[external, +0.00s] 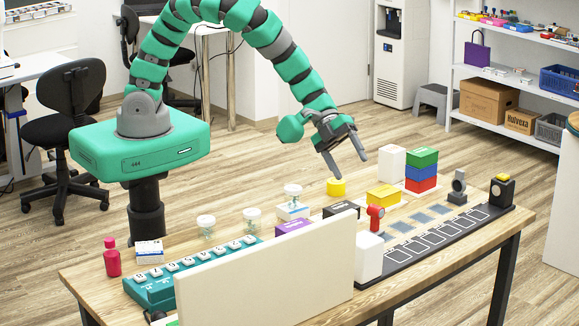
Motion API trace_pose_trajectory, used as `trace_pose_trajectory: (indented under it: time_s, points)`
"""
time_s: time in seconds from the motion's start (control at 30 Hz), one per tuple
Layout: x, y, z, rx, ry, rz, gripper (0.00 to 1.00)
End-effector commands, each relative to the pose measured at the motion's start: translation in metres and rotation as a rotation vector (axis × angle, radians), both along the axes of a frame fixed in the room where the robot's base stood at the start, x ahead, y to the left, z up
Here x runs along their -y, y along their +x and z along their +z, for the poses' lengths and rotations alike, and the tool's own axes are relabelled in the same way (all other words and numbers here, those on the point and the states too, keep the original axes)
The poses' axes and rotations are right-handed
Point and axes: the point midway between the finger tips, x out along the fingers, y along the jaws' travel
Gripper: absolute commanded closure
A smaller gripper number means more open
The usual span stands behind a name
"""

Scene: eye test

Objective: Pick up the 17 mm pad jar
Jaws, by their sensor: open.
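Three small clear jars with white lids and greenish contents stand on the table's left half. One jar (206,228) is furthest left, a second jar (252,220) is just right of it. A third jar (293,194) is further right and looks set on a white and blue box (291,212). I cannot read any size on them, so I cannot tell which is the 17 mm pad jar. My gripper (347,168) is open and empty, fingers pointing down, in the air above the table's back side, up and right of the jars.
A cream panel (265,268) stands at the table's front and hides part of the table. A teal numbered rack (160,290), red bottle (112,257), yellow cylinder (336,187), purple box (293,227), stacked coloured boxes (421,171) and black slotted tray (405,256) crowd the table (475,254).

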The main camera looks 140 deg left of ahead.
Motion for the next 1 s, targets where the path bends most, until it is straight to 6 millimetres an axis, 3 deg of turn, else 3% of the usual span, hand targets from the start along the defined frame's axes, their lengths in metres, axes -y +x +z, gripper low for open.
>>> trace_pose_trajectory:
  time_s: [0.03,0.1,0.2,0.33,0.5,0.7,1.0]
  points:
    - [0.003,-0.027,-0.028,-0.052,-0.057,-0.031,0.33]
    - [0.018,-0.065,-0.064,-0.113,-0.148,-0.087,0.33]
    - [0.047,-0.121,-0.101,-0.184,-0.299,-0.158,0.33]
    - [0.093,-0.190,-0.125,-0.240,-0.521,-0.229,0.33]
    - [0.145,-0.256,-0.124,-0.266,-0.780,-0.277,0.33]
    - [0.172,-0.284,-0.114,-0.262,-0.922,-0.298,0.33]
    - [0.199,-0.271,-0.122,-0.261,-0.935,-0.302,0.33]
